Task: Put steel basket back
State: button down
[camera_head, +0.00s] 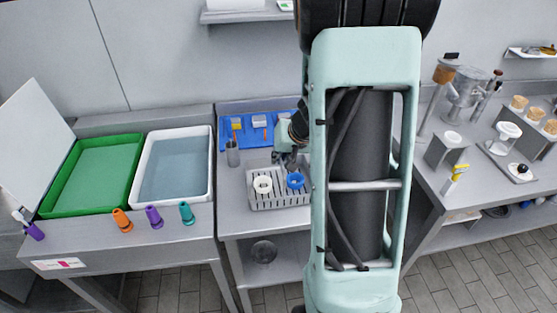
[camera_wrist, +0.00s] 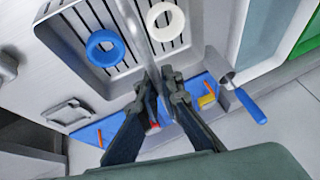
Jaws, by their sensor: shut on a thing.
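In the head view a grey slotted steel basket (camera_head: 282,203) sits on the middle bench, with a white ring (camera_head: 262,184) and a blue ring (camera_head: 295,181) in it. My gripper (camera_head: 289,158) is at its far edge, partly hidden behind my own arm. In the wrist view the basket (camera_wrist: 112,83) shows at the top, with the blue ring (camera_wrist: 92,52) and white ring (camera_wrist: 155,20). A thin grey bar (camera_wrist: 138,38) runs between the rings into my gripper (camera_wrist: 160,80), whose fingers are shut on it. I cannot tell whether the bar joins the basket.
Left are a white tub (camera_head: 207,170), a green tray (camera_head: 132,185) and coloured cones (camera_head: 153,217). A round steel thing (camera_head: 263,252) lies on the shelf below.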

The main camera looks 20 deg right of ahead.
jog(key=shift+f, duration=0.25)
jog(key=c, duration=2.5)
grip_release()
jog(key=shift+c, duration=0.2)
jog(key=o, duration=0.4)
jog(key=shift+s, duration=0.1)
jog(key=shift+r, duration=0.4)
jog(key=p+v, duration=0.2)
jog(key=v, duration=0.9)
jog(key=shift+s+r+p, duration=0.15)
jog(key=shift+s+p, duration=0.1)
jog(key=shift+p, duration=0.05)
